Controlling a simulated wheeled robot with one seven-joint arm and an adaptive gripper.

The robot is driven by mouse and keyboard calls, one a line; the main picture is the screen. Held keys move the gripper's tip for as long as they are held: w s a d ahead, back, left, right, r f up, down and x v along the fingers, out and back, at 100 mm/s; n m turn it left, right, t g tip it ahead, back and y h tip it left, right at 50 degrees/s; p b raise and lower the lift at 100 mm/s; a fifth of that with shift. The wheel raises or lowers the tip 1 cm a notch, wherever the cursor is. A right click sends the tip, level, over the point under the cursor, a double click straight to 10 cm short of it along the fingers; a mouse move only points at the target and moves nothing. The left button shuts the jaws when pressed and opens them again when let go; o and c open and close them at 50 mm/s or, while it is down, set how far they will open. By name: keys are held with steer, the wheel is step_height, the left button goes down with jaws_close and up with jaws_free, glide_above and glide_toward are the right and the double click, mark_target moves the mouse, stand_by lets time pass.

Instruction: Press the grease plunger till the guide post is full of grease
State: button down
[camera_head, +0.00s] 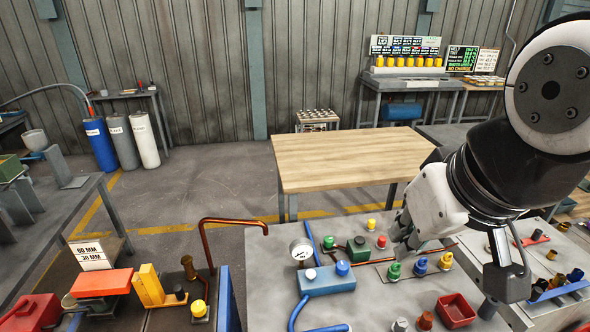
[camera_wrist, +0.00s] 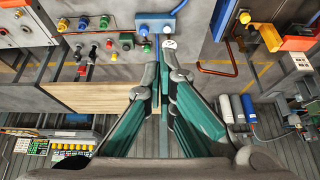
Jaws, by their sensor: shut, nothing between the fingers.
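My gripper (camera_head: 408,238) is over the grey bench at the right in the head view, among the coloured knobs. In the wrist view its teal fingers (camera_wrist: 160,74) converge, shut with nothing between them. At the left bench, a dark brown knobbed part (camera_head: 188,266), possibly the grease plunger, stands beside a yellow-capped part (camera_head: 198,308) and a copper pipe (camera_head: 207,240). My gripper is well to the right of it. A yellow block (camera_head: 150,286) and red-orange block (camera_head: 102,283) sit nearby. I cannot tell which part is the guide post.
The grey bench carries a pressure gauge (camera_head: 301,249), a blue box (camera_head: 326,281), a red tray (camera_head: 455,309) and several coloured knobs. A "60 MM / 30 MM" sign (camera_head: 90,254) stands at the left. A bare wooden table (camera_head: 345,158) is behind.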

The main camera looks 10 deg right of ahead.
steer(key=w+d+f+m+g+b, duration=0.1)
steer(key=w+f+m+b, duration=0.1)
steer(key=w, duration=0.4)
steer(key=w+d+f+m+b, duration=0.2)
steer(key=w+b, duration=0.1)
steer(key=w, duration=0.4)
steer(key=m+g+b, duration=0.4)
steer(key=m+b, duration=0.8)
steer(key=m, duration=0.2)
glide_above(360, 238)
steer(key=s, duration=0.2)
step_height(360, 238, down, 25)
steer(key=shift+w+a+f, duration=0.1)
steer(key=shift+w+a, duration=0.1)
steer(key=shift+a, duration=0.2)
steer(key=shift+f, duration=0.1)
steer(key=f, duration=0.9)
steer(key=w+f, duration=0.1)
steer(key=f, duration=0.3)
steer(key=shift+w+d+f, duration=0.1)
steer(key=shift+d+f, duration=0.15)
steer(key=shift+f, duration=0.15)
